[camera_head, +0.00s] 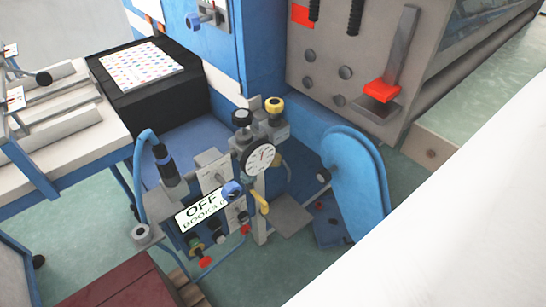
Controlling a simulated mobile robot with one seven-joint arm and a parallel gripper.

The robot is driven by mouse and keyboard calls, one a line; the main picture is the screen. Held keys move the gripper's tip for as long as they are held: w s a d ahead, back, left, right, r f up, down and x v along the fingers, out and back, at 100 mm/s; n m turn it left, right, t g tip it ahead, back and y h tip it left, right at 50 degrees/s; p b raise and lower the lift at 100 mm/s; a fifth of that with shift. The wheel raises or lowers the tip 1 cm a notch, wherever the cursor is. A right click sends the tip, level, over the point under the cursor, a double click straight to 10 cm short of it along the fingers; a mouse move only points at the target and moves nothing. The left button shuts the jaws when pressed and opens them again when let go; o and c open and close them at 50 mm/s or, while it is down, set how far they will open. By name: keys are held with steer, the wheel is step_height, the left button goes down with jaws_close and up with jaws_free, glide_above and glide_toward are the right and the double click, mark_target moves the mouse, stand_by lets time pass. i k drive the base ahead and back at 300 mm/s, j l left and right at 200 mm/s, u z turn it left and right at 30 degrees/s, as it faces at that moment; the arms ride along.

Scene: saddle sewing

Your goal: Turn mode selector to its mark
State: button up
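I cannot tell for certain which control is the mode selector, and no mark can be made out. A blue knob (231,190) sits beside a white sign (203,208) reading "OFF" on the control cluster. Another blue knob (193,20) is on the blue cabinet's front at the top. A black knob (241,118) and a yellow knob (274,105) stand above a round white dial gauge (259,159). My gripper is not in view.
A blue oval cover (357,175) stands right of the cluster. A grey machine panel with a red-based lever (382,90) is at upper right. A white bench (70,125) is at left. A large plain white surface fills the lower right. Green floor shows at lower left.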

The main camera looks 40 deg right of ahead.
mark_target(243, 216)
steer(key=z, duration=0.65)
steer(key=k+j+z, duration=0.25)
steer(key=k+u, duration=0.2)
steer(key=k, duration=0.45)
steer(key=i+j, duration=0.15)
steer(key=i, duration=0.2)
steer(key=i+j, duration=0.2)
steer(key=i, duration=0.2)
steer(key=k+u, duration=0.05)
